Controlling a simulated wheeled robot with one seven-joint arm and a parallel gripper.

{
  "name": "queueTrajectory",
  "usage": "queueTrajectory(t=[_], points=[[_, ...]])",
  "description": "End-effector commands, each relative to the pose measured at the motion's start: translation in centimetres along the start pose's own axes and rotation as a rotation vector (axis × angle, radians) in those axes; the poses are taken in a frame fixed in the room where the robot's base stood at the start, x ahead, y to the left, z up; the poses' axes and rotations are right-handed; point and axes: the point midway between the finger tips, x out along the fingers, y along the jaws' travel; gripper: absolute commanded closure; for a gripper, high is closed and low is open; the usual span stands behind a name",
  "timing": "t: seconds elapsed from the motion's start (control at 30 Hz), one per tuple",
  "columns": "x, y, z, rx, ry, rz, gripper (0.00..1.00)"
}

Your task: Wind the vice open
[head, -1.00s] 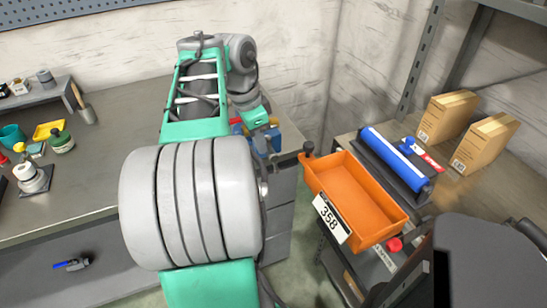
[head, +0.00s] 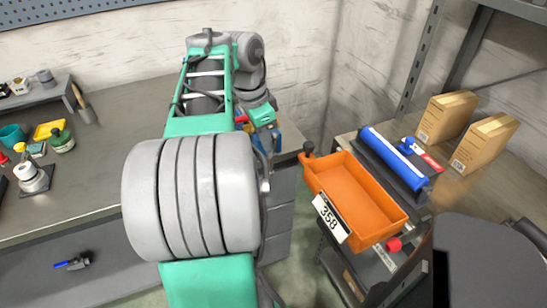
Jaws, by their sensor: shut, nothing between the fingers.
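The blue vice (head: 275,138) is at the right end of the grey workbench, mostly hidden behind my arm. Only blue patches of it show. My gripper (head: 267,123) points down over the vice at the end of my green and grey arm. It is shut and empty. Its fingertips are hard to make out, and I cannot tell whether they touch the vice.
An orange bin (head: 355,198) labelled 358 and a blue cylinder (head: 395,158) on a dark base are to the right. Two cardboard boxes (head: 447,115) stand behind them. Small cups and tools lie on the workbench's left (head: 110,150). A pale wall rises behind the bench.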

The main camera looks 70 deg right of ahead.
Motion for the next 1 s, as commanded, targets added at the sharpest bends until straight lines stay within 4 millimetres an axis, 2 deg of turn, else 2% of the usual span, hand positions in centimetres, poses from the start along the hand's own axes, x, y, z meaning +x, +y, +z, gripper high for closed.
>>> queueTrajectory(t=[1.0], points=[[0.9, 0.0, -1.8, 0.001, 0.001, 0.000, 1.00]])
